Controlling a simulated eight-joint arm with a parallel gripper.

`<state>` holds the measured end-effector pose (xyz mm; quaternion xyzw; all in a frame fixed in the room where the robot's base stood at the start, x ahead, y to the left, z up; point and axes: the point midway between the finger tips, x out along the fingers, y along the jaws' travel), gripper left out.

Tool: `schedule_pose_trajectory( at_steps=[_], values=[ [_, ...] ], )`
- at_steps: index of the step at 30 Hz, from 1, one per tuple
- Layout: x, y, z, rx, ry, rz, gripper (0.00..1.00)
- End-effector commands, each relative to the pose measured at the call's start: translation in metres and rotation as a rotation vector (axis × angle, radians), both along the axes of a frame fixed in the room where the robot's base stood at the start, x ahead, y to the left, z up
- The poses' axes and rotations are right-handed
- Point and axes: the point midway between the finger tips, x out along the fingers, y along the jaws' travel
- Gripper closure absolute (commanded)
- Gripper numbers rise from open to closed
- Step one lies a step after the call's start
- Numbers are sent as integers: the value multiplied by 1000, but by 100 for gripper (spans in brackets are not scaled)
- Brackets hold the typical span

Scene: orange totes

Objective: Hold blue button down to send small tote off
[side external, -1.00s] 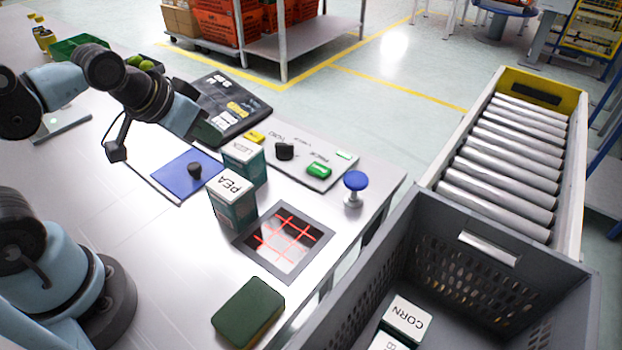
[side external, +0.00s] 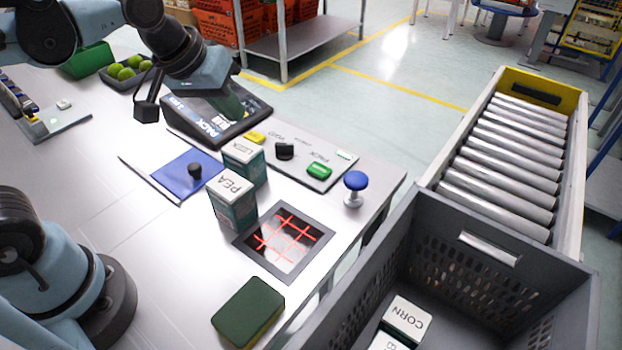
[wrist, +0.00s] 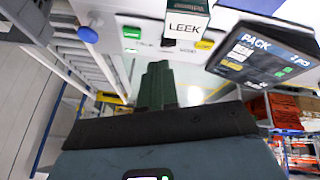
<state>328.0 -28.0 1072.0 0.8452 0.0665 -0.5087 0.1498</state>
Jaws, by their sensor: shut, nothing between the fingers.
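The blue button (side external: 355,181) is a round cap on a short metal stem at the table's right edge; it also shows in the wrist view (wrist: 88,34) at upper left. It stands raised and nothing touches it. The grey tote (side external: 510,287) sits at lower right at the near end of the roller conveyor (side external: 505,165), with a CORN box (side external: 407,318) and another box inside. My gripper (side external: 243,112) is over the PACK screen, well left of the button. In the wrist view its green fingers (wrist: 157,80) are together and empty.
A panel with a yellow button (side external: 254,137), black knob (side external: 285,151) and green button (side external: 319,171) lies between gripper and blue button. LEEK (side external: 243,163) and PEA (side external: 232,201) boxes stand before it. The PACK screen (side external: 215,117) is tilted. A green sponge (side external: 248,312) lies in front.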

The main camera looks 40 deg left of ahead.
Motion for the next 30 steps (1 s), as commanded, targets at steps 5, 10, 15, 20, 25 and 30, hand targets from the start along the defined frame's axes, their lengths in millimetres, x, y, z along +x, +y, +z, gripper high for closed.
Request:
schedule_pose_trajectory(
  at_steps=[5,10,15,20,25,30],
  values=[
    [28,-23,21,-103,94,172,100],
    [53,-47,34,-179,181,350,100],
    [75,-73,41,-233,265,536,100],
    [94,-100,43,-266,335,718,100],
    [109,-129,39,-280,396,915,100],
    [118,-153,33,-279,434,1086,100]
  ],
)
